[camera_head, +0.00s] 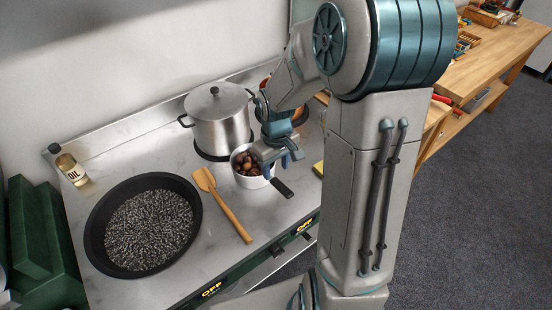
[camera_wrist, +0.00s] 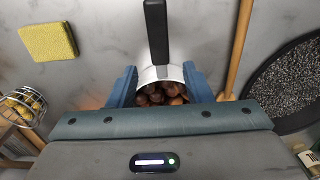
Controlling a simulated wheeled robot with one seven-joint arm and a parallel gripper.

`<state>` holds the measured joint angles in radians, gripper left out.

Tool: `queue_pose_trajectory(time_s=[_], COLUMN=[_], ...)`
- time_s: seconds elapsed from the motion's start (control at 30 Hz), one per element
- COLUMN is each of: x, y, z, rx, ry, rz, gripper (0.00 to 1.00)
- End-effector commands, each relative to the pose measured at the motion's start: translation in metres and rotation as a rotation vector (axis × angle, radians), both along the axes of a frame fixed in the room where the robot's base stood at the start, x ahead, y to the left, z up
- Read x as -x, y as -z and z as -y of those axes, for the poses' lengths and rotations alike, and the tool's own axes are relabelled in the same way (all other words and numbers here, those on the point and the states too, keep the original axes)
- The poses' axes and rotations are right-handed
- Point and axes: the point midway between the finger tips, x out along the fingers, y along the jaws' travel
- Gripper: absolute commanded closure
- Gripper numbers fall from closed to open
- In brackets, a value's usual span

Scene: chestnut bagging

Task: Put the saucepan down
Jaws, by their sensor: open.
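The saucepan (camera_head: 241,179) is small and white with a dark handle, and it holds several brown chestnuts (camera_head: 246,163). It stands upright on the steel stovetop, in front of the big lidded pot. In the wrist view the saucepan (camera_wrist: 161,73) lies between my two blue fingers, with its black handle (camera_wrist: 156,30) pointing up in the picture. My gripper (camera_head: 280,163) is open around or just above the pan. The fingers (camera_wrist: 160,86) stand apart on either side of it, with a visible gap. Part of the pan is hidden by my gripper.
A steel pot (camera_head: 220,125) with a lid stands behind. A wooden spatula (camera_head: 225,205) lies to the left, beside a wide black pan (camera_head: 97,225) of dark pellets. A yellow sponge (camera_wrist: 47,41) and a wire basket (camera_wrist: 22,105) also show.

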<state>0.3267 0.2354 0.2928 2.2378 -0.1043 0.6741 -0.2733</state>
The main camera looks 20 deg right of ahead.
Motion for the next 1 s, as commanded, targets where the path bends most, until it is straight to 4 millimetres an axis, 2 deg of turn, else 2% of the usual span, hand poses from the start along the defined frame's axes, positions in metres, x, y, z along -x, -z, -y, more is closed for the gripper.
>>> queue_pose_trajectory(time_s=[0.1,0.27,0.37,0.47,0.6,0.8,1.0], x=[-0.001,0.0,0.004,0.015,0.04,0.082,0.121], y=[-0.017,-0.029,-0.038,-0.055,-0.087,-0.125,-0.147], z=[0.0,0.0,-0.001,-0.003,-0.008,-0.015,-0.02], rx=[0.002,0.001,0.01,0.028,0.049,0.041,-0.007], ry=[0.0,0.0,0.008,0.033,0.091,0.184,0.262], rz=[0.004,0.003,0.013,0.043,0.108,0.21,0.292], gripper=[0.55,0.55,0.55,0.55,0.55,0.55,0.55])
